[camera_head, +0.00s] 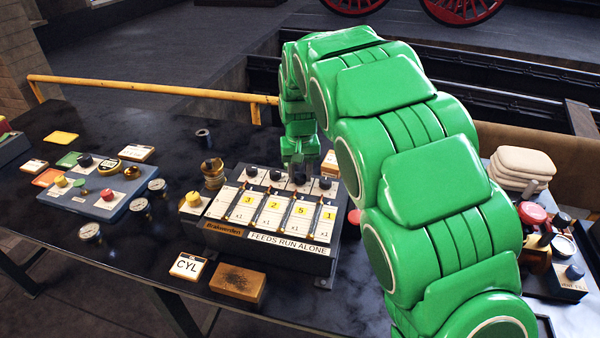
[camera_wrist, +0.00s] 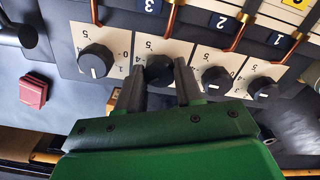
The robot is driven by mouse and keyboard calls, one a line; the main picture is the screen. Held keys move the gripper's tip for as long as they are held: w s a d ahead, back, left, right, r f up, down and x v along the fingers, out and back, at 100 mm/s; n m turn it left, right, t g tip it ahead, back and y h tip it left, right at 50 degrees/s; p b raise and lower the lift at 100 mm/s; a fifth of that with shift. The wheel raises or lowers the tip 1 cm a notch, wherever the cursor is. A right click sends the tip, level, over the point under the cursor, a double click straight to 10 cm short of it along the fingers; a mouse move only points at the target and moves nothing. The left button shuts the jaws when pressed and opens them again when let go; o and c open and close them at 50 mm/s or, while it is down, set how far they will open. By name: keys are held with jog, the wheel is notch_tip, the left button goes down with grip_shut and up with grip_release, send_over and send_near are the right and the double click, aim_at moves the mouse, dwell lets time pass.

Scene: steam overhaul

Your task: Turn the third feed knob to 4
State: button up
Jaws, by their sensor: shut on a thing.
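The feed box (camera_head: 265,215) stands on the dark bench, with a row of black knobs along its far edge. My gripper (camera_head: 299,172) reaches down over the third knob from the left. The wrist view shows the row upside down, so the third feed knob (camera_wrist: 159,68) is second from the left there. My gripper (camera_wrist: 159,80) has one finger on each side of this knob and is shut on it. Its white pointer mark is hidden, so I cannot tell its setting. Neighbouring knobs (camera_wrist: 98,62) and (camera_wrist: 215,80) stand clear of the fingers.
Yellow number tiles (camera_head: 247,201) read 3, 2, 5 and 1 across the feed box. A yellow knob (camera_head: 193,199) is at its left.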

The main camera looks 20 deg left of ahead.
aim_at(300, 175)
jog(key=m, duration=0.4)
jog(key=shift+m, duration=2.2)
jog(key=o, duration=1)
jog(key=shift+o, duration=0.2)
jog(key=shift+r, duration=0.1)
jog(key=shift+r, duration=3.8)
